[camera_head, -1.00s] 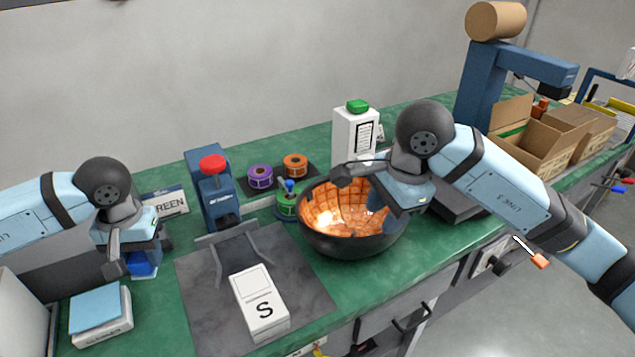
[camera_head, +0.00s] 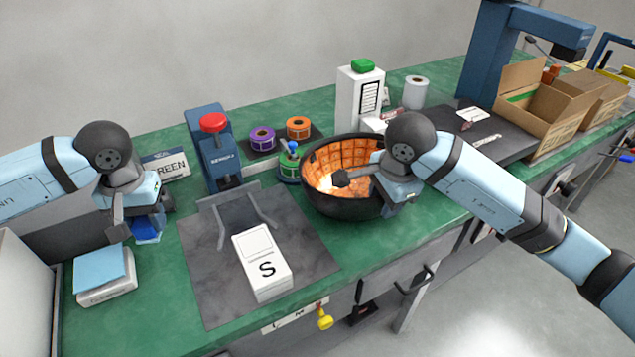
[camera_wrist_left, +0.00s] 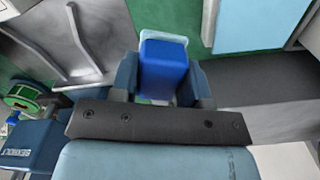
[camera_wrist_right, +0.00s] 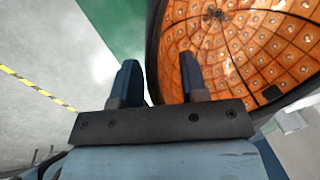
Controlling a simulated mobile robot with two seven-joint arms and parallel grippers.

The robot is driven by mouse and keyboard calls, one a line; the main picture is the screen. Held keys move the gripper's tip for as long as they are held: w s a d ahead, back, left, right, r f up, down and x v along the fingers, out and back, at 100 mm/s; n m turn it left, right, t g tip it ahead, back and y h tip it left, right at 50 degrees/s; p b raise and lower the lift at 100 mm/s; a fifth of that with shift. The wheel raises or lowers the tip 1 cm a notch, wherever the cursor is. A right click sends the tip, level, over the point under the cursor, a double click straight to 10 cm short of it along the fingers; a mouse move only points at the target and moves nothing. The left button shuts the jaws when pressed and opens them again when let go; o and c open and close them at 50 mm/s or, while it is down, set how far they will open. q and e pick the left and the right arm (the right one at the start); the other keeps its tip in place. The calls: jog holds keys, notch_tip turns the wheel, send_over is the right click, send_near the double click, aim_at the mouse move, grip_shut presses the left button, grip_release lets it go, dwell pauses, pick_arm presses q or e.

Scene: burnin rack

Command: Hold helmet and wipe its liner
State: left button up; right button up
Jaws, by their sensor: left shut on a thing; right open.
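The helmet (camera_head: 345,207) sits upside down on the green bench, a black shell with an orange gridded liner (camera_head: 340,160) facing up. My right gripper (camera_wrist_right: 160,85) is open at the helmet's right near rim; in the right wrist view the rim lies between the two fingers, one outside and one over the liner (camera_wrist_right: 235,50). My left gripper (camera_wrist_left: 162,85) is shut on a blue block with a pale cloth-like edge (camera_wrist_left: 165,65), also seen in the head view (camera_head: 146,232), at the left of the bench. Whether the right fingers touch the rim, I cannot tell.
A dark mat (camera_head: 215,290) with a grey cradle and a white box marked S (camera_head: 262,265) lies between my grippers. Cardboard boxes (camera_head: 560,110) are right.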

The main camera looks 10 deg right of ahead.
jog(key=shift+f, duration=0.15)
jog(key=shift+c, duration=0.4)
grip_shut()
dwell(0.7)
